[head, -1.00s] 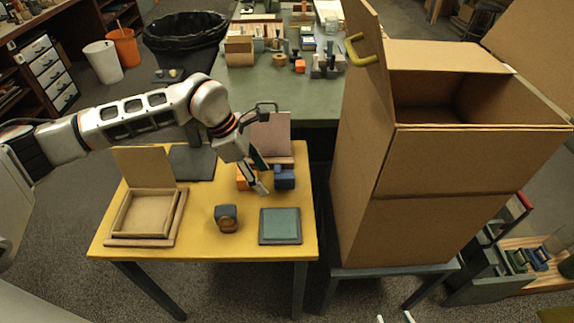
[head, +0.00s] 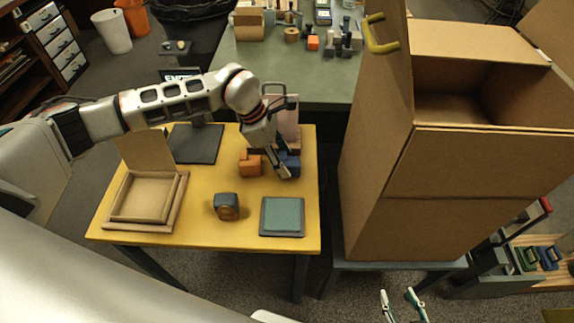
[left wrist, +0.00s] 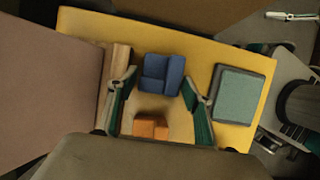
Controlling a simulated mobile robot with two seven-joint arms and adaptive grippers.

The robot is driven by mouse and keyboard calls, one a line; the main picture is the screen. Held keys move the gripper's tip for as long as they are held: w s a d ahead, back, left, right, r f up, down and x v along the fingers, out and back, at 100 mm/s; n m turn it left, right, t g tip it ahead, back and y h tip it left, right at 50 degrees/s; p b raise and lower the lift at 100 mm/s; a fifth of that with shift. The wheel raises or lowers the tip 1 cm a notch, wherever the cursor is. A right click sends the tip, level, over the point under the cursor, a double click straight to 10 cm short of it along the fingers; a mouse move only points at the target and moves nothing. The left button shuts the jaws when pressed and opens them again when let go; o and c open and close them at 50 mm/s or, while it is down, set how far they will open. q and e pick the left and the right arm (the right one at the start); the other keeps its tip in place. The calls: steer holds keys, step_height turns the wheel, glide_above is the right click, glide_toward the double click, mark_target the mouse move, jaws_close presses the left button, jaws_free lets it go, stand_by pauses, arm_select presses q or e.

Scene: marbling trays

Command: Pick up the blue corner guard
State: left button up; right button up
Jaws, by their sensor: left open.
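The blue corner guard (head: 293,162) stands near the right edge of the yellow table, partly hidden behind my left gripper (head: 280,166). In the left wrist view the blue corner guard (left wrist: 160,73) shows whole, between the tips of my left gripper (left wrist: 160,80). The jaws are open, one finger on each side of it with gaps showing. I cannot tell if the tips are down at its height. My right gripper (head: 403,303) is at the bottom of the head view, its fingers apart and empty, far from the guard.
An orange corner guard (head: 250,164) sits just left of the blue one. A pinkish upright board (head: 287,112) stands behind. A teal square pad (head: 283,217), a dark rounded block (head: 227,205) and a wooden tray (head: 173,208) share the yellow table (head: 200,228). A large cardboard box (head: 460,170) stands right.

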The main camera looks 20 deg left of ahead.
arm_select(q)
steer(key=shift+w+d+f, duration=0.1)
steer(key=shift+d+f, duration=0.1)
steer(key=shift+f, duration=0.35)
steer(key=c, duration=0.8)
steer(key=shift+r, duration=0.1)
